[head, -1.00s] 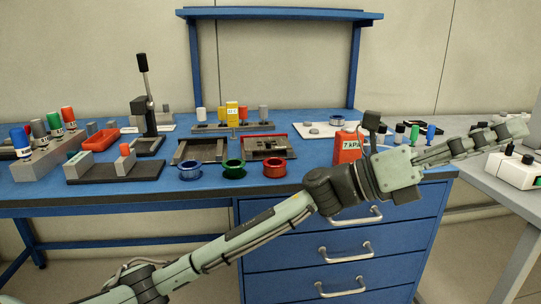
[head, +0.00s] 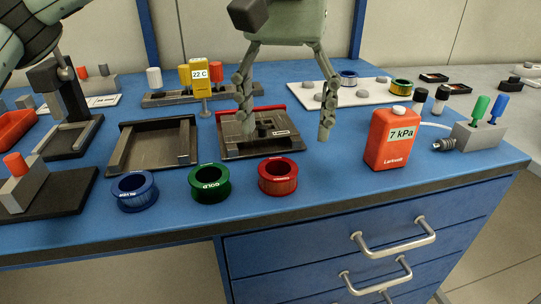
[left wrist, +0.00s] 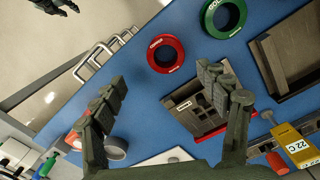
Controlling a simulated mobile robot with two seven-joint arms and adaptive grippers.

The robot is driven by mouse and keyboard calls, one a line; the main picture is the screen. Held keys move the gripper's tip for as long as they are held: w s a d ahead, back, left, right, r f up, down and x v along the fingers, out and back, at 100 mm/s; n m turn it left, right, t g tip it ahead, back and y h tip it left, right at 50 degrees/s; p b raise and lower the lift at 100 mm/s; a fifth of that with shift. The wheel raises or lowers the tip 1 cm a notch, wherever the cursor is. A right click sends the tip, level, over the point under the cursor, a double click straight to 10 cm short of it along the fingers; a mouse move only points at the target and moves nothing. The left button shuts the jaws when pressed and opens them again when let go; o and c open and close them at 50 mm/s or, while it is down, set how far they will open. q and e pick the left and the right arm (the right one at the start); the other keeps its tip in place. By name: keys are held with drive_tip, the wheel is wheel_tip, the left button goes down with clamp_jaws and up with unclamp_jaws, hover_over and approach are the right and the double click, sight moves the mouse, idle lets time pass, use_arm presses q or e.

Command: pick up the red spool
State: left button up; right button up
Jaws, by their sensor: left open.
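The red spool (head: 279,187) lies flat on the blue bench near its front edge, right of the green spool (head: 210,192) and the blue spool (head: 135,200). My left gripper (head: 285,130) is open and empty, with its fingers pointing down above and behind the red spool, in front of the red-backed tray. In the left wrist view the red spool (left wrist: 166,66) lies beyond the fingertips of my left gripper (left wrist: 165,85), apart from them, and the green spool (left wrist: 214,32) is beside it.
A red-backed fixture tray (head: 258,150) and an open dark tray (head: 153,160) stand behind the spools. A red 7 kPa bottle (head: 390,145) stands to the right. A white plate (head: 350,98) with small spools lies behind. The bench between red spool and bottle is clear.

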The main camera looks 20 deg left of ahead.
sight(278, 166)
use_arm(q)
drive_tip(key=shift+w+a+f, duration=0.15)
drive_tip(key=shift+a+f, duration=0.35)
drive_tip(key=f, duration=0.6)
drive_tip(key=shift+s+d+f, duration=0.2)
drive_tip(key=shift+s, duration=0.2)
drive_tip(key=c, duration=1.2)
